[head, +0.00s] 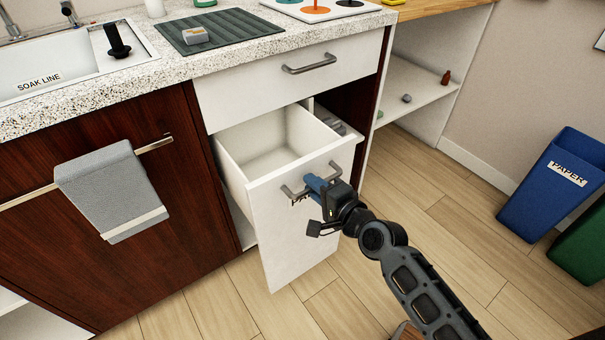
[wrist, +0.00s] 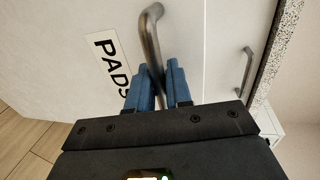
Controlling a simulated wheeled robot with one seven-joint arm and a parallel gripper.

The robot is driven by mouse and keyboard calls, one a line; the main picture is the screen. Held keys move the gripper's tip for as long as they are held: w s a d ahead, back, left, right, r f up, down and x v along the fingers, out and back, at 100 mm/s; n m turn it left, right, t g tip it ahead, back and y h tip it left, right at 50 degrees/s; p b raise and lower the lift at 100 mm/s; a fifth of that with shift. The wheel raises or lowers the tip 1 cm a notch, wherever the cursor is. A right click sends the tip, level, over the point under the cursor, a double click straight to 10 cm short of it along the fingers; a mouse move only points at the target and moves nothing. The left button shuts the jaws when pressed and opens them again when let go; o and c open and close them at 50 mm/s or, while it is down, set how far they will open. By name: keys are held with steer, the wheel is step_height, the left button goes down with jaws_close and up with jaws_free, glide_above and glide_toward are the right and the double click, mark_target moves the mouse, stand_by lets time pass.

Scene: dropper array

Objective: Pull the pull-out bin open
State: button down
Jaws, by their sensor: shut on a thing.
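The pull-out bin (head: 282,240) is a white-fronted unit under the counter, and it stands partly out of the cabinet in the head view. Its pale inside shows empty where visible. Its grey bar handle (head: 290,193) is on the front, and the handle also shows in the wrist view (wrist: 151,35). A label reading "PADS" (wrist: 112,68) is beside the handle, partly hidden by my gripper in the head view. My gripper (head: 312,186) has blue fingers, which are shut around the handle bar; they show on both sides of it in the wrist view (wrist: 158,80).
A shut white drawer (head: 290,80) with its own handle is above the bin. A grey towel (head: 112,190) hangs on a rail at left. Blue (head: 548,185) and green (head: 585,245) floor bins stand at right. The wooden floor (head: 420,215) in between is clear.

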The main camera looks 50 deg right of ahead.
steer(key=shift+f+v, duration=0.15)
steer(key=shift+v, duration=0.6)
steer(key=shift+f+v, duration=0.15)
steer(key=shift+v, duration=0.6)
steer(key=c, duration=1.2)
jaws_free()
steer(key=v, duration=0.7)
steer(key=shift+s+a, duration=0.2)
steer(key=shift+s, duration=0.2)
